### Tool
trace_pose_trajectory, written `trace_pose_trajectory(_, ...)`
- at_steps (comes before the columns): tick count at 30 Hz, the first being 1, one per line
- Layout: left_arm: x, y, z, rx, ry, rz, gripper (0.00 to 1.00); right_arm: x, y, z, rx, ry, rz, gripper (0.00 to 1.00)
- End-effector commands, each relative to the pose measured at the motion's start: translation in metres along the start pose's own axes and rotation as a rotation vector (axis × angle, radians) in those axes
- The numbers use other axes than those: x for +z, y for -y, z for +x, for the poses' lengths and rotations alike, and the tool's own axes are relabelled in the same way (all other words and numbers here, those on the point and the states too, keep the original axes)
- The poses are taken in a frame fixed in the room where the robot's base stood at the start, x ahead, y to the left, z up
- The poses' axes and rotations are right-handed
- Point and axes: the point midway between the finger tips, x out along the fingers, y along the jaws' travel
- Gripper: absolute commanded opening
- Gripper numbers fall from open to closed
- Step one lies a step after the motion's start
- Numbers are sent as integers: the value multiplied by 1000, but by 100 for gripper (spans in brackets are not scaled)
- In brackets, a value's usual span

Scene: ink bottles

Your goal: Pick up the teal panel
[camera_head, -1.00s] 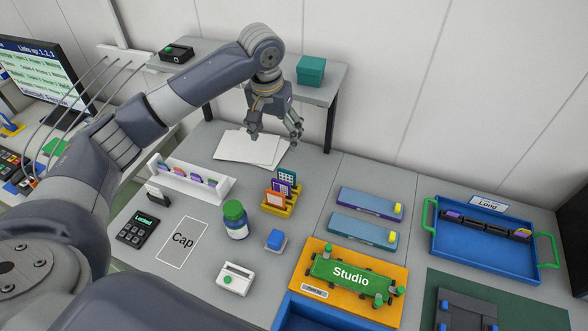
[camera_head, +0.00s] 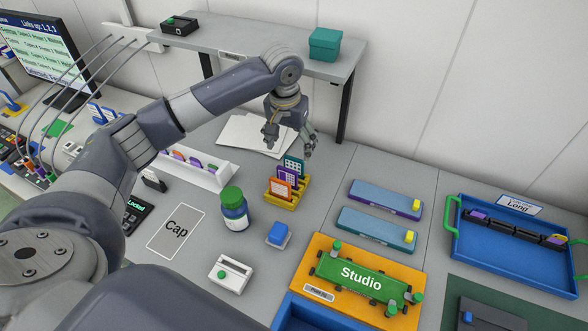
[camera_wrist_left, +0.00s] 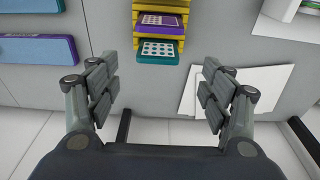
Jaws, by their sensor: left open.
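The teal panel (camera_head: 294,164) stands at the back of a small yellow rack (camera_head: 291,199), behind a purple panel (camera_head: 287,175) and an orange panel (camera_head: 280,189). My left gripper (camera_head: 290,146) is open and empty, pointing down just behind and above the rack. In the wrist view its spread fingers (camera_wrist_left: 160,84) sit to either side of the teal panel's line, not touching it. My right gripper is out of view.
White papers (camera_head: 255,134) lie behind the rack. A green-capped bottle (camera_head: 234,211) and a blue block (camera_head: 279,234) stand in front. Two flat cases (camera_head: 376,229) lie to the right. A raised shelf (camera_head: 265,55) with a teal box (camera_head: 325,44) stands behind my arm.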

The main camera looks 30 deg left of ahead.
Motion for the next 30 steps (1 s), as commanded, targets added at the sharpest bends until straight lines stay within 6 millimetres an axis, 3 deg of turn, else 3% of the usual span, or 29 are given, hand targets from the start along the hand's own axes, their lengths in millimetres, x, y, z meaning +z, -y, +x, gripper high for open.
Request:
trace_pose_trajectory(11, 0, -2, 37, -1, 4, 1, 73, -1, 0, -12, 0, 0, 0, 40)
trace_pose_trajectory(18, -1, -3, 71, 0, 1, 0, 73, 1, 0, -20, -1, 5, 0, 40)
trace_pose_trajectory(26, -1, -3, 77, -1, -1, 1, 73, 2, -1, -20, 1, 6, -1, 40)
trace_pose_trajectory(27, -1, -3, 77, -1, -1, 1, 71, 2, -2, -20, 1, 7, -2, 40)
trace_pose_trajectory(30, -1, -3, 77, -1, -1, 1, 48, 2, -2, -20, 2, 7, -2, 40)
